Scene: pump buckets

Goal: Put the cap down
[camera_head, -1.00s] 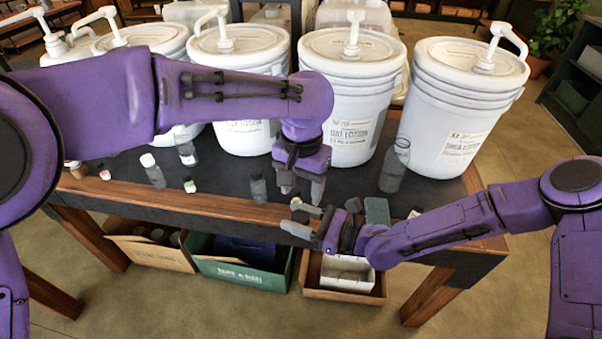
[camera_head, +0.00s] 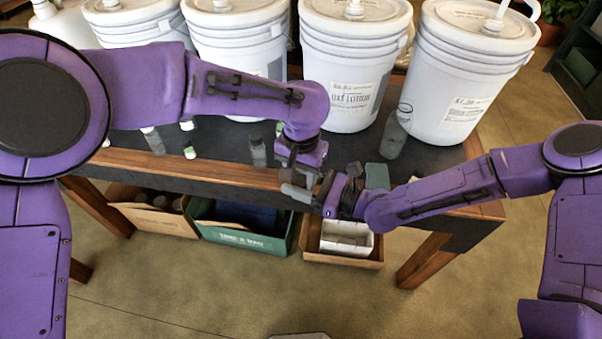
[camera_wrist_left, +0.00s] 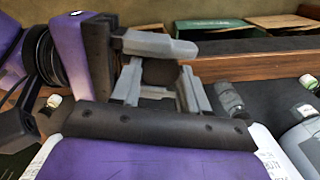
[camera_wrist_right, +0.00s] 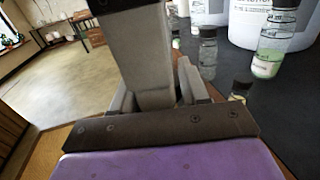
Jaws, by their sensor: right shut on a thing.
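My left gripper (camera_head: 298,168) points down above the table's front edge, fingers spread. In the left wrist view its two fingers (camera_wrist_left: 162,88) stand apart, with my right gripper's grey fingers between and across them. My right gripper (camera_head: 297,190) reaches in from the right, pointing left, just below the left one. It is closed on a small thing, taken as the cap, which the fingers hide. In the right wrist view a large grey finger of my left gripper covers the space between the right fingers (camera_wrist_right: 160,95).
Large white pump buckets (camera_head: 350,62) stand along the back of the dark table (camera_head: 330,150). A clear bottle (camera_head: 393,133), a smaller bottle (camera_head: 256,150) and a small green-marked bottle (camera_head: 190,153) stand on it. A grey-green block (camera_head: 377,176) lies near my right gripper. A green box (camera_head: 240,240) sits below.

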